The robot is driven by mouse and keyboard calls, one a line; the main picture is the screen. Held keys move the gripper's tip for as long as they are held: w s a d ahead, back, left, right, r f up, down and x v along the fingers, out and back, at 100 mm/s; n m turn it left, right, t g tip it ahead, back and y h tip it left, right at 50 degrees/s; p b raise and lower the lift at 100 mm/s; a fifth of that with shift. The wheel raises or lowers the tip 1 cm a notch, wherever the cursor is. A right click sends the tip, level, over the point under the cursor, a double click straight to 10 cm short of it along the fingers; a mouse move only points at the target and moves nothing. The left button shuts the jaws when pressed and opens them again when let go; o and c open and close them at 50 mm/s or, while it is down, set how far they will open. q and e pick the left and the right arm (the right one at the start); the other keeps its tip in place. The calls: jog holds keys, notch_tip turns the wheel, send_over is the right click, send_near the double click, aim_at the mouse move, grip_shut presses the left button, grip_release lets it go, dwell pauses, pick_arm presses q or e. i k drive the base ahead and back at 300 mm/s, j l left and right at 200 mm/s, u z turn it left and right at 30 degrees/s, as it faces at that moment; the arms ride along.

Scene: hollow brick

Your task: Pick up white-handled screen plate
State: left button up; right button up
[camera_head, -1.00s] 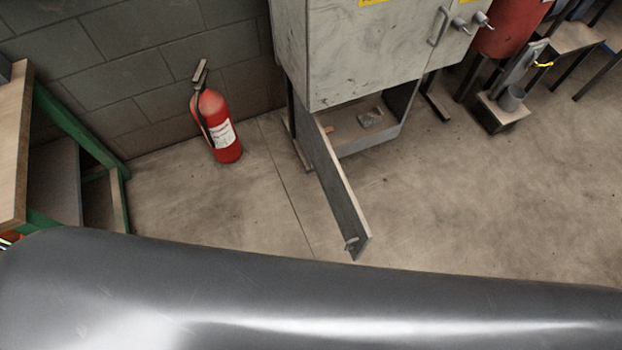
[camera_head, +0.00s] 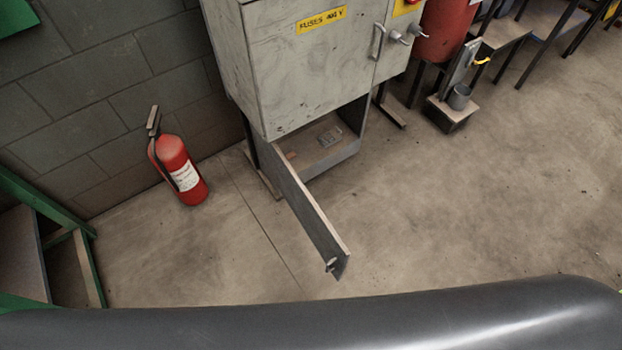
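I see no white-handled screen plate that I can make out in the head view. A small grey plate-like object (camera_head: 330,137) lies inside the open lower compartment (camera_head: 335,165) of the grey cabinet; it is too small to identify. The compartment's door (camera_head: 308,218) stands swung open toward me. Neither of my grippers is in view.
The grey fuse cabinet (camera_head: 310,75) stands against the block wall. A red fire extinguisher (camera_head: 178,170) stands on the floor to its left. A green-framed bench (camera_head: 60,240) is at the left edge.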

aim_at(327, 139)
jog(key=k, duration=0.55)
jog(key=l+u, duration=0.1)
jog(key=u, duration=1)
jog(key=i+l, duration=0.1)
jog(key=l, duration=0.65)
jog(key=i+l, duration=0.1)
jog(key=l, duration=0.65)
jog(key=i+l, duration=0.1)
jog(key=l, duration=0.6)
